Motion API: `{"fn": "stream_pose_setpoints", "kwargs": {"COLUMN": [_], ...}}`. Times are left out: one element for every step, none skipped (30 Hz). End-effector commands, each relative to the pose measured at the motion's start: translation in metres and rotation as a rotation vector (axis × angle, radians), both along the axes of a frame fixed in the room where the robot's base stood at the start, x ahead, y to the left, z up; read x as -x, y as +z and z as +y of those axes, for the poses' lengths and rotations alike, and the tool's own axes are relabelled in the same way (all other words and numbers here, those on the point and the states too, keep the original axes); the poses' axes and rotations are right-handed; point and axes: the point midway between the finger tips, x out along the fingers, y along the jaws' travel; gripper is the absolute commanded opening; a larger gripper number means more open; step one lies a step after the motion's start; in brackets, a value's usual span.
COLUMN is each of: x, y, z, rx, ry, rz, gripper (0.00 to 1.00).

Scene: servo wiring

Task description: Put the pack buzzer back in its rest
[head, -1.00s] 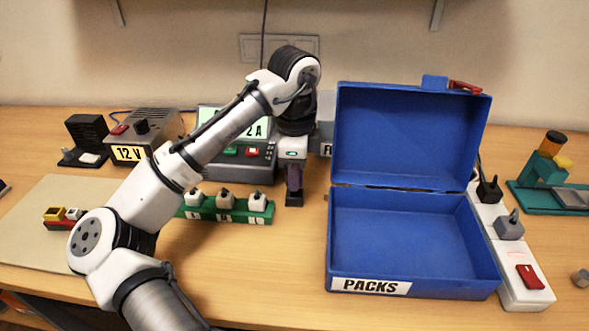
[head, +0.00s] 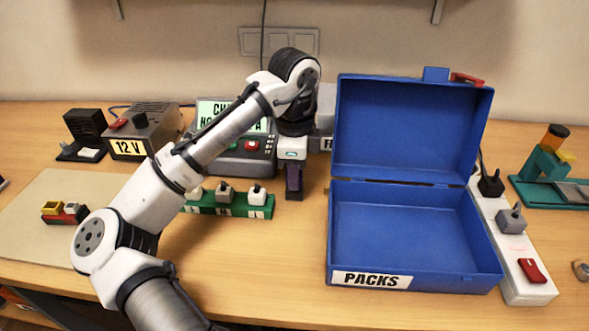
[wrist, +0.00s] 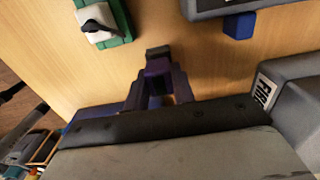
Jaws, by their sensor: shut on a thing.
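My gripper (head: 293,186) points down over the bench between the green switch block and the blue PACKS box. In the wrist view my gripper (wrist: 158,78) is shut on a small dark piece, which I take to be the pack buzzer (wrist: 157,51). Only its dark end shows between the fingertips; the fingers hide the rest of it. I cannot tell from these frames whether it touches the bench. I cannot pick out the buzzer's rest with certainty. The PACKS box (head: 343,240) stands open to the right of my gripper, and its visible floor looks empty.
The green block (head: 230,211) with several switches is close on the left. A meter (head: 252,166) and a 12 V supply (head: 128,148) stand behind. A power strip (head: 528,288) lies right of the box. The bench in front of my gripper is clear.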

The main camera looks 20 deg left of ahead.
Motion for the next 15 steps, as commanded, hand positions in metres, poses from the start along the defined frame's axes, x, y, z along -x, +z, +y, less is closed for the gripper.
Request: {"fn": "stream_pose_setpoints", "kwargs": {"x": [0.0001,0.0001,0.0001,0.0001,0.0001,0.0001,0.0001,0.0001,0.0001,0.0001,0.0001,0.0001,0.0001,0.0001,0.0002], "y": [-0.0021,-0.0029,-0.0039,-0.0047,-0.0054,-0.0064,-0.0072,-0.0079,-0.0089,-0.0096,-0.0103,-0.0113,-0.0119,-0.0117,-0.0111], "z": [-0.0001,-0.0001,-0.0001,-0.0001,-0.0001,-0.0001,-0.0001,-0.0002,-0.0002,-0.0002,-0.0002,-0.0002,-0.0002,-0.0002,-0.0001], "rx": [0.000,0.000,0.000,0.001,0.001,0.001,0.001,0.001,0.001,0.001,0.001,0.001,0.001,0.000,0.000], "ry": [0.000,0.000,0.000,0.000,0.000,0.000,0.000,0.000,0.000,0.000,0.000,0.000,0.000,0.000,0.000], "rz": [0.000,0.000,0.001,0.001,0.001,0.001,0.001,0.001,0.001,0.001,0.001,0.001,0.001,0.001,0.001], "gripper": [0.03,0.03,0.03,0.03,0.03,0.03,0.03,0.03,0.03,0.03,0.03,0.03,0.03,0.26,0.31]}}
